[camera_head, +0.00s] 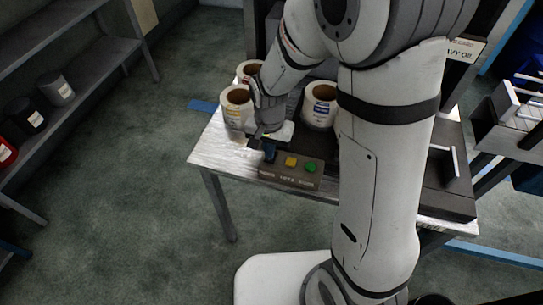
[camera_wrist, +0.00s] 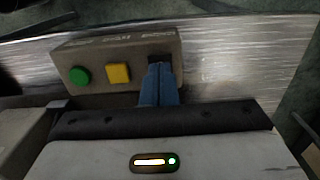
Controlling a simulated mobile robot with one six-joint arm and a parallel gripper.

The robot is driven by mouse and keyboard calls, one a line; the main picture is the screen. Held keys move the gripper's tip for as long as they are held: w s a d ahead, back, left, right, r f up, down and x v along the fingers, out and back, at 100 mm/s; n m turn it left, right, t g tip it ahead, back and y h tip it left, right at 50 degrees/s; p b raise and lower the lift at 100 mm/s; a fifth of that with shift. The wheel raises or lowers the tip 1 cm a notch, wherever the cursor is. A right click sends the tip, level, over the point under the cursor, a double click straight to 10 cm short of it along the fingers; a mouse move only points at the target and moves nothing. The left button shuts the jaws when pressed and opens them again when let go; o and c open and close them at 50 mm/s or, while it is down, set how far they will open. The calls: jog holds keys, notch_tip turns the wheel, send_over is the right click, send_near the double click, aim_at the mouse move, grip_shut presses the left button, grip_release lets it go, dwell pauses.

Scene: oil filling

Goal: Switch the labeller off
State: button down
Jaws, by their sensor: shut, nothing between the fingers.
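The labeller's control box (camera_head: 287,179) sits at the front edge of the metal table in the head view. It carries a yellow button (camera_head: 291,161) and a green button (camera_head: 310,167). In the wrist view the control box (camera_wrist: 100,52) shows the green button (camera_wrist: 80,75), the yellow button (camera_wrist: 118,73) and a black switch (camera_wrist: 158,57). My gripper (camera_head: 269,154) is shut and empty, with its blue fingertips at the switch end of the box. In the wrist view the fingertips (camera_wrist: 160,70) overlap the black switch and partly hide it; I cannot tell whether they touch it.
White label rolls (camera_head: 320,105) stand on the table (camera_head: 215,155) behind the box, close to my wrist. A shelf with several cans (camera_head: 56,89) stands at the left. Open floor (camera_head: 130,190) lies between the shelf and table.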

jog(key=shift+f+b, duration=0.75)
jog(key=shift+f, duration=0.2)
dwell(0.3)
jog(key=shift+r, duration=0.15)
jog(key=shift+r+p, duration=2.6)
jog(key=shift+r, duration=0.85)
jog(key=shift+f, duration=0.1)
jog(key=s+d+r+n+t, duration=0.3)
jog(key=s+d+r+n, duration=0.1)
jog(key=s+d+r, duration=0.8)
jog(key=v, duration=0.3)
jog(key=shift+w+d+r, duration=0.2)
jog(key=shift+d+r, duration=0.1)
jog(key=shift+r, duration=0.1)
